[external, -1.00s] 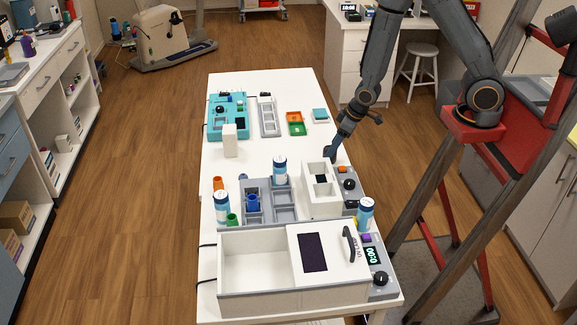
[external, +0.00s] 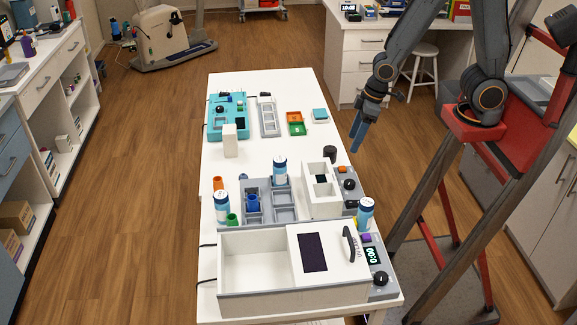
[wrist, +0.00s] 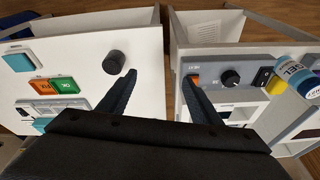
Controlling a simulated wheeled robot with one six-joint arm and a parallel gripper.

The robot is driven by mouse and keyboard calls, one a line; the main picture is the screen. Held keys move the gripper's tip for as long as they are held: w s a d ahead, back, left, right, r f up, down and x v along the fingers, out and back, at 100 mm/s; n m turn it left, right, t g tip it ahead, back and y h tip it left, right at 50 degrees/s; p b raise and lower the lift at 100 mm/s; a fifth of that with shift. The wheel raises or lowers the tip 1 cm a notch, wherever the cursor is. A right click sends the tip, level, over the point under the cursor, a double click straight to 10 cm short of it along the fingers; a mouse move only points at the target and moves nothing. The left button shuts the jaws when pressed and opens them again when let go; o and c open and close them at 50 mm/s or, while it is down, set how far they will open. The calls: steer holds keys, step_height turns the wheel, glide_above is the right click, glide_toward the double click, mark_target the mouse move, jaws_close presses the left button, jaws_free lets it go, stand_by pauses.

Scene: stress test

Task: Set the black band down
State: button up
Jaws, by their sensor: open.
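The black band (external: 330,153) stands on the white table (external: 275,135), near its right edge, behind the white two-compartment unit (external: 309,190). It looks like a short dark cylinder. In the wrist view the black band (wrist: 115,62) rests on the white surface, just left of my left fingertip and apart from it. My gripper (external: 357,135) is above and to the right of the band, beyond the table's right edge. In the wrist view my gripper (wrist: 158,78) has its fingers apart with nothing between them.
The unit's panel has a black knob (external: 349,184) and an orange button (external: 342,169). Blue-and-white bottles stand nearby, one at the front right (external: 366,213).

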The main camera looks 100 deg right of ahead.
steer(key=s+a+r+n+g, duration=0.1)
steer(key=s+a+r+n, duration=0.1)
steer(key=a, duration=0.4)
steer(key=shift+s+r, duration=0.65)
steer(key=shift+s, duration=0.05)
steer(key=shift+f, duration=0.1)
